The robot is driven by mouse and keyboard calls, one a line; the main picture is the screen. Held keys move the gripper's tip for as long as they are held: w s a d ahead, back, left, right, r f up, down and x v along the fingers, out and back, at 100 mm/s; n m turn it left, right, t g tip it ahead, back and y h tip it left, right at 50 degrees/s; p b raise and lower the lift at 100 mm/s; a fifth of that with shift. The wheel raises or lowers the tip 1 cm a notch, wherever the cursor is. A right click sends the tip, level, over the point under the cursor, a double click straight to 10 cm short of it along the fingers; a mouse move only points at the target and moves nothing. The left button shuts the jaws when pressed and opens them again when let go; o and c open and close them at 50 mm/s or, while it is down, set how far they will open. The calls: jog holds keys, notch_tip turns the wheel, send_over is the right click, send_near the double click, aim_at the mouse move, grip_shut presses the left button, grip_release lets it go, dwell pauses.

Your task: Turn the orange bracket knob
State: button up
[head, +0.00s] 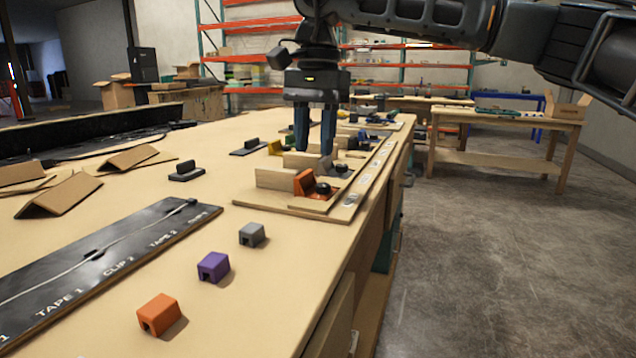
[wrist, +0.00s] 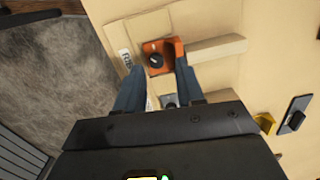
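The orange bracket (head: 305,183) stands on a wooden board near the right edge of the workbench, with a dark round knob (head: 323,188) on its right side. In the wrist view the orange bracket (wrist: 172,50) and its black knob (wrist: 156,60) with a small light mark lie just beyond the fingertips. My gripper (head: 315,152) points down above the board, farther along it than the bracket. The fingers do not appear to touch the bracket or knob.
Wooden blocks (head: 275,179) stand beside the bracket. A grey bracket with a dark knob (head: 341,169) sits just behind. Orange, purple (head: 213,267) and grey clips lie on the near bench. A black labelled panel (head: 100,262) lies left. The floor on the right is clear.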

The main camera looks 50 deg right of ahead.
aim_at(323, 184)
jog(key=shift+s+d+r+h, duration=0.1)
jog(key=shift+d+h, duration=0.1)
jog(key=shift+d, duration=0.3)
jog(key=shift+s+d+r+h, duration=0.1)
jog(key=shift+d+h, duration=0.1)
jog(key=shift+d, duration=0.25)
jog(key=shift+f, duration=0.25)
notch_tip(323, 184, down, 7)
jog(key=shift+f+b, duration=0.1)
jog(key=shift+b, duration=0.4)
grip_shut()
